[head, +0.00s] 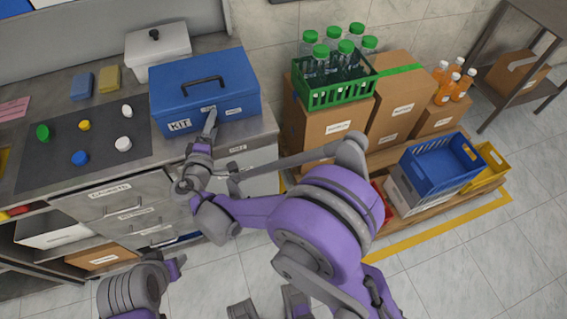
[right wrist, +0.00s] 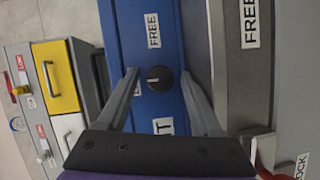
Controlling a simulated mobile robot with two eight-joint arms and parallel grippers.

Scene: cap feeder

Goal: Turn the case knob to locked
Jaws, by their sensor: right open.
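The blue case (head: 205,89), with a dark handle on its lid and a KIT label, stands on the worktop. Its round black knob (right wrist: 160,78) is on the blue front in the right wrist view. A light mark on the knob seems to point left there, toward a white label (right wrist: 137,88) mostly hidden by a finger. A FREE label (right wrist: 153,30) sits above the knob in that view. My right gripper (head: 211,120) is open at the case front. Its fingers (right wrist: 158,82) stand either side of the knob, with gaps. My left gripper is out of view.
A white lidded box (head: 157,48) stands behind the case. A dark mat (head: 60,150) with several coloured caps lies to its left. Drawers (head: 120,205) are below the worktop. Cartons (head: 322,128), a green bottle crate (head: 335,90) and a blue crate (head: 437,165) stand at right.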

